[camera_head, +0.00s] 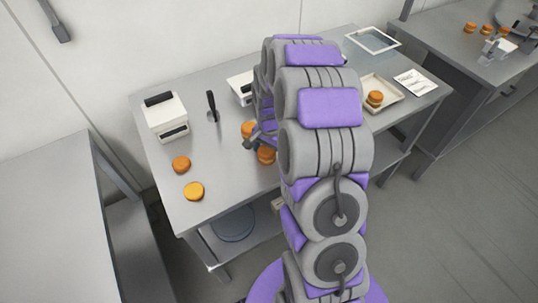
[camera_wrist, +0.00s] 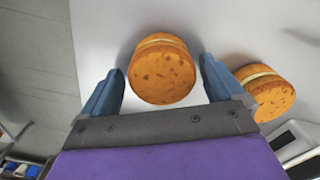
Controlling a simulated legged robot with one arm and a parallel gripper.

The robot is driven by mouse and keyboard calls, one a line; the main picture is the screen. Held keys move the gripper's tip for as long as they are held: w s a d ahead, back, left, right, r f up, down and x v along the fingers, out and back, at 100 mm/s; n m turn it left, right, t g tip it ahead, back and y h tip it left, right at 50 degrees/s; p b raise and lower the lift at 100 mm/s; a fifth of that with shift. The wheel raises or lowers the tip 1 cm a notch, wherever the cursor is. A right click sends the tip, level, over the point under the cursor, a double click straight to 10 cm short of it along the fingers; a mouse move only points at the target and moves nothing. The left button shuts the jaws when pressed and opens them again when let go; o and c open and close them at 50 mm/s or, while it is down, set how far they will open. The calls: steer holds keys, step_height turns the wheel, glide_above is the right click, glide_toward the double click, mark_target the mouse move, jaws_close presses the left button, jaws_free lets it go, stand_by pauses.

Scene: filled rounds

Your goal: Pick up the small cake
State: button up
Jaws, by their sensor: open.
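In the wrist view, a small round orange-brown cake (camera_wrist: 162,74) with a pale filling line lies between the two blue fingers of my gripper (camera_wrist: 163,85). The fingers are apart, with a gap on each side of the cake. A second filled cake (camera_wrist: 268,92) lies just outside the right finger. In the head view, two cakes lie beside my gripper: one (camera_head: 248,129) at its upper left and one (camera_head: 266,156) just below it. My arm hides much of the gripper and the table there.
Two more cakes (camera_head: 181,164) (camera_head: 194,191) lie at the table's left front. A white boxy device (camera_head: 163,116) and an upright black-handled tool (camera_head: 212,106) stand behind them. A tray (camera_head: 394,98) with stacked cakes is right of my arm. A second table stands at right.

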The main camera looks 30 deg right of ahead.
mark_target(267, 149)
steer(key=shift+a, duration=0.8)
steer(key=shift+c, duration=1.1)
steer(key=shift+d, duration=0.65)
steer(key=c, duration=0.6)
steer(key=shift+o, duration=0.2)
steer(key=shift+a+r, duration=0.15)
steer(key=shift+a, duration=0.2)
steer(key=shift+w+a+r+p, duration=0.1)
steer(key=shift+r+p, duration=0.2)
steer(key=shift+r, duration=0.35)
step_height(267, 149, up, 2)
steer(key=shift+p, duration=0.35)
steer(key=s+d+p, duration=0.1)
steer(key=s+d, duration=0.1)
steer(key=s, duration=0.5)
steer(key=s+d+r+p, duration=0.1)
steer(key=s+d, duration=0.2)
steer(key=s, duration=0.5)
steer(key=shift+s+r, duration=0.2)
